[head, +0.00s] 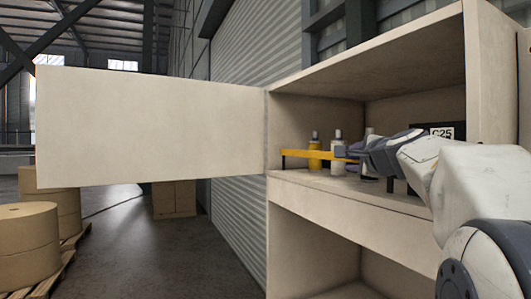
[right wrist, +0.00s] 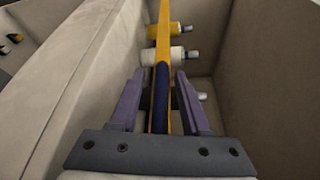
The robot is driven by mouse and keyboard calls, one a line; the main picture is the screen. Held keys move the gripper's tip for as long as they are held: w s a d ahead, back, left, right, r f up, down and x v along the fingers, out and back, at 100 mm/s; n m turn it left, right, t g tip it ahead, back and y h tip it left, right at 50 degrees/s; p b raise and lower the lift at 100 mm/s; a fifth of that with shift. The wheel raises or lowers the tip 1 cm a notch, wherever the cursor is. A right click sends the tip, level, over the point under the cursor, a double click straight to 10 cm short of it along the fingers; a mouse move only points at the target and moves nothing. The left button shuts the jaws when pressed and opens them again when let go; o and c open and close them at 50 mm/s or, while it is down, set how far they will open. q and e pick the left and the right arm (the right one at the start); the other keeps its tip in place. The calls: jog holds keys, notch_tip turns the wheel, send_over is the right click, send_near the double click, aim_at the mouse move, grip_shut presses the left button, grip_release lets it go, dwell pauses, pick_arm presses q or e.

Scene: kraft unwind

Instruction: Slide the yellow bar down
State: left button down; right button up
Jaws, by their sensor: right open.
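My right gripper (head: 356,151) is at the bar's right part. In the right wrist view its open fingers (right wrist: 160,76) stand on either side of the dark blue section, with gaps showing. The bar's right end is hidden by my gripper and arm. My left gripper is not in view.
Yellow and white bottles (head: 314,147) stand on the shelf behind the bar. A dark panel marked C25 (head: 441,131) is behind my right arm. The cabinet door (head: 150,125) is open to the left. Brown rolls (head: 28,245) on pallets stand at far left.

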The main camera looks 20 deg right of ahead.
jog(key=shift+w, duration=0.1)
jog(key=c, duration=0.7)
grip_shut()
jog(key=shift+f, duration=0.15)
dwell(0.6)
